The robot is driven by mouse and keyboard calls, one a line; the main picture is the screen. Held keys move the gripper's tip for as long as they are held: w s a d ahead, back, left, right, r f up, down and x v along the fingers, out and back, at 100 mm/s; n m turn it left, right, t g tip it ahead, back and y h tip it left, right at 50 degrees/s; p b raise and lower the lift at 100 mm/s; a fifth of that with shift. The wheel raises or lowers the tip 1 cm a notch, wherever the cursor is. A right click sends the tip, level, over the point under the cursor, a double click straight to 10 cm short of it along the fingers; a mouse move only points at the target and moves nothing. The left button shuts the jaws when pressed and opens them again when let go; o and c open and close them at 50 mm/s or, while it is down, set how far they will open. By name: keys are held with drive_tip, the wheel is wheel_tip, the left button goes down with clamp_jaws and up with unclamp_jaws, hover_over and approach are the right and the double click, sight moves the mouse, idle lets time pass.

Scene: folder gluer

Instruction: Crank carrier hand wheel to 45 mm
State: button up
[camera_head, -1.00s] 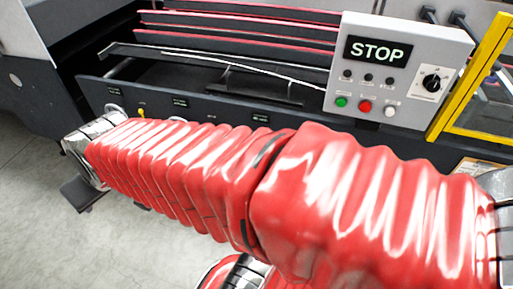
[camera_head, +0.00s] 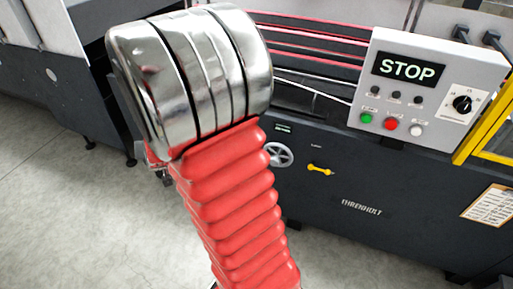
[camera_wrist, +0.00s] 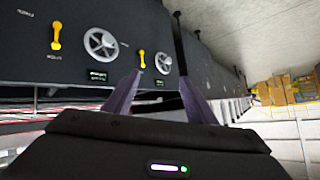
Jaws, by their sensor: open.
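In the wrist view a larger spoked hand wheel (camera_wrist: 100,43) and a smaller-looking one (camera_wrist: 163,62) sit on the dark machine front. Each has a small dark display beside it; the digits and labels are too small to read, so I cannot tell which wheel is the carrier one. My gripper (camera_wrist: 160,75) is open and empty, its two fingers apart, with the smaller-looking wheel beyond the gap between the tips and not touched. In the head view one hand wheel (camera_head: 279,155) shows just right of my arm, which hides my gripper and the panel to the left.
Yellow levers stand beside the wheels in the wrist view (camera_wrist: 56,37) and one shows in the head view (camera_head: 320,169). A STOP control box (camera_head: 425,85) and yellow guard frame (camera_head: 487,98) are at the right. Open grey floor (camera_head: 70,190) lies at the left.

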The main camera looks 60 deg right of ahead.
drive_tip(key=s+d+f+m+h, duration=0.1)
drive_tip(key=d+f+m+h, duration=0.2)
drive_tip(key=d+f, duration=0.5)
drive_tip(key=m+g+h, duration=0.4)
drive_tip(key=g+h, duration=0.3)
drive_tip(key=h, duration=0.3)
approach(277, 156)
drive_tip(key=a+f, duration=0.1)
drive_tip(key=a, duration=0.2)
drive_tip(key=shift+s+d, duration=0.15)
drive_tip(key=shift+s, duration=0.05)
drive_tip(key=shift+d, duration=0.15)
drive_tip(key=d, duration=0.4)
drive_tip(key=w+d, duration=0.1)
drive_tip(key=d, duration=0.4)
drive_tip(key=w+d, duration=0.1)
drive_tip(key=d, duration=0.3)
drive_tip(key=shift+w+d, duration=0.1)
drive_tip(key=shift+d, duration=0.1)
